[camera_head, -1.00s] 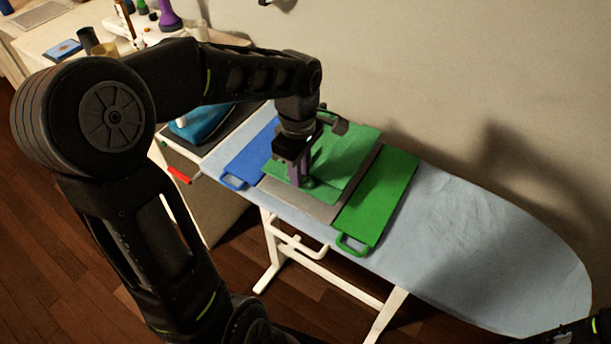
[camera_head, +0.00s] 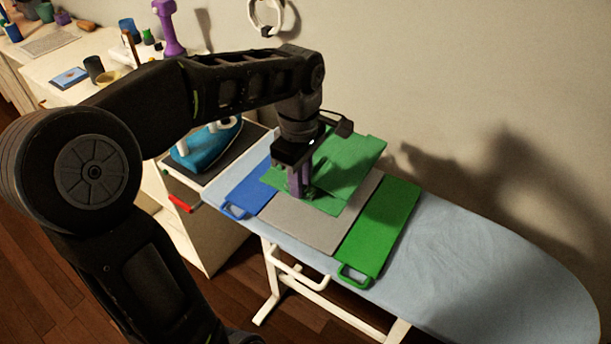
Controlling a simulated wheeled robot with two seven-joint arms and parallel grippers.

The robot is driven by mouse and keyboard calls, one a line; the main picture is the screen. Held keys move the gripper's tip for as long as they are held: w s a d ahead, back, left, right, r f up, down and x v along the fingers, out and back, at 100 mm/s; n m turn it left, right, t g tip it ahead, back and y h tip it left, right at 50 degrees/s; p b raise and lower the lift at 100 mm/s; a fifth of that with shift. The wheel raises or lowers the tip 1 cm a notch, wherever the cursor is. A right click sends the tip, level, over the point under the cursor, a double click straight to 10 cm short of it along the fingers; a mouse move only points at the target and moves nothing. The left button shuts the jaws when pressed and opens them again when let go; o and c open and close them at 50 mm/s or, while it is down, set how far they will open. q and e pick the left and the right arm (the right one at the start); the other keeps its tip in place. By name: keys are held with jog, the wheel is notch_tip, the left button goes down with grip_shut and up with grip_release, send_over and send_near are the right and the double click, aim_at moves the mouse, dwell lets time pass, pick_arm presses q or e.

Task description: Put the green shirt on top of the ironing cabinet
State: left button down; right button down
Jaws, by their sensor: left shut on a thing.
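The green shirt (camera_head: 352,166) lies folded flat over the grey middle panel of a folding board on the ironing board, partly hidden by my left gripper. My left gripper (camera_head: 299,192) points down at the shirt's near left part and is shut on it. The ironing cabinet (camera_head: 203,226) is the white unit left of the board, partly behind my left arm. Its dark top (camera_head: 234,149) carries a blue iron (camera_head: 207,147) toward the left. My right gripper is not in view.
The folding board has a blue panel (camera_head: 246,190), a grey panel (camera_head: 307,223) and a green panel (camera_head: 384,232). The light blue ironing board (camera_head: 490,255) is bare to the right. A white desk with cups and a purple object (camera_head: 168,28) stands at the back left.

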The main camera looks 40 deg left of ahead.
aim_at(342, 183)
pick_arm(q)
jog(key=w+d+m, duration=0.2)
jog(key=m, duration=0.1)
jog(key=w+d+f+m, duration=0.1)
jog(key=w+d+m, duration=0.1)
jog(key=m, duration=0.1)
jog(key=w+d+f+m, duration=0.1)
jog(key=w+d+m, duration=0.1)
jog(key=m, duration=0.1)
jog(key=shift+w+f+m, duration=0.1)
jog(key=shift+f+m, duration=0.05)
jog(key=shift+m, duration=0.25)
jog(key=w+d+m, duration=0.1)
jog(key=d+m, duration=0.1)
jog(key=m, duration=0.1)
jog(key=w+d+f+m, duration=0.1)
jog(key=d+m, duration=0.1)
jog(key=m, duration=0.1)
jog(key=w+d+f+m, duration=0.1)
jog(key=w+d+m, duration=0.1)
jog(key=shift+w+d+f+m, duration=0.1)
jog(key=shift+d+f+m, duration=0.05)
jog(key=shift+m, duration=0.25)
